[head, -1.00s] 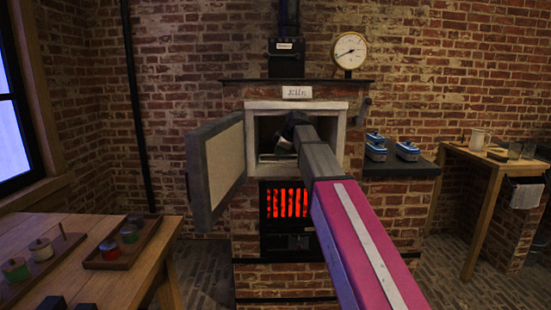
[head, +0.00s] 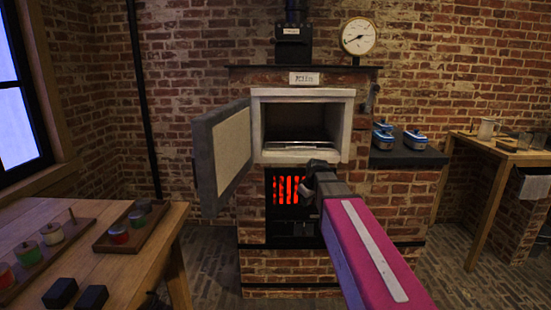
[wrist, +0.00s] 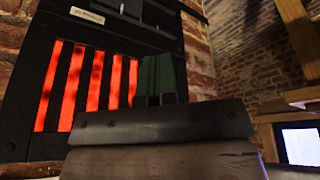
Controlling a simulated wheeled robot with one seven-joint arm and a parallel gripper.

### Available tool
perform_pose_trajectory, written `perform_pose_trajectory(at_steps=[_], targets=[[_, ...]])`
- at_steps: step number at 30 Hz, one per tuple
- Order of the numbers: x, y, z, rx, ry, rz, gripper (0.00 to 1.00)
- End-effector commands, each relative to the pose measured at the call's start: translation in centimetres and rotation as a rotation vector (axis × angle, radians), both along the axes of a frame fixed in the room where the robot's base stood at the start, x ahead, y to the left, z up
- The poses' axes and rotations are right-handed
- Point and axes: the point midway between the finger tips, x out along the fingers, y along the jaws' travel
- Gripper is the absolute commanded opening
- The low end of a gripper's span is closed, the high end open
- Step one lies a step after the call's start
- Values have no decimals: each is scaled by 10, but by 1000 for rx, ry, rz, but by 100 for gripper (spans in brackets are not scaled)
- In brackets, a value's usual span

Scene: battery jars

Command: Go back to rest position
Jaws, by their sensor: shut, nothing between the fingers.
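My arm (head: 362,250) reaches forward from the lower right in the head view. My gripper (head: 318,172) is in front of the kiln's lower front, below the chamber and at the right of the glowing grate. In the wrist view my gripper (wrist: 160,78) shows its fingers close together, with nothing seen between them. The kiln (head: 303,94) stands against the brick wall. Its door (head: 222,158) is swung open to the left, and the chamber shows a rack (head: 297,145) with nothing seen on it.
The glowing grate (head: 284,190) also fills the left of the wrist view (wrist: 80,85). Blue-and-white jars (head: 415,140) stand on a dark shelf (head: 405,158) at the right. A wooden table (head: 40,215) with trays of jars and black blocks is at the left. A side table (head: 490,142) is far right.

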Motion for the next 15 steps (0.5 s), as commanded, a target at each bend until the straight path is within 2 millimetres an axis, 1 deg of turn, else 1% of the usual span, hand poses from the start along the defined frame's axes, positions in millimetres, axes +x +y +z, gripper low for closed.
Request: perform_pose_trajectory(at_steps=[1, 3, 5, 6, 8, 9, 12, 15], targets=[[-20, -6, -21, -1, 34, -52, 0], [-39, -14, -45, -4, 75, -131, 0], [-56, -20, -65, -7, 110, -199, 0], [-68, -25, -78, -11, 131, -243, 0], [-87, -31, -96, -16, 164, -311, 0], [-99, -35, -108, -21, 186, -356, 0], [-131, -45, -135, -35, 235, -467, 0], [-159, -53, -157, -50, 276, -565, 0]])
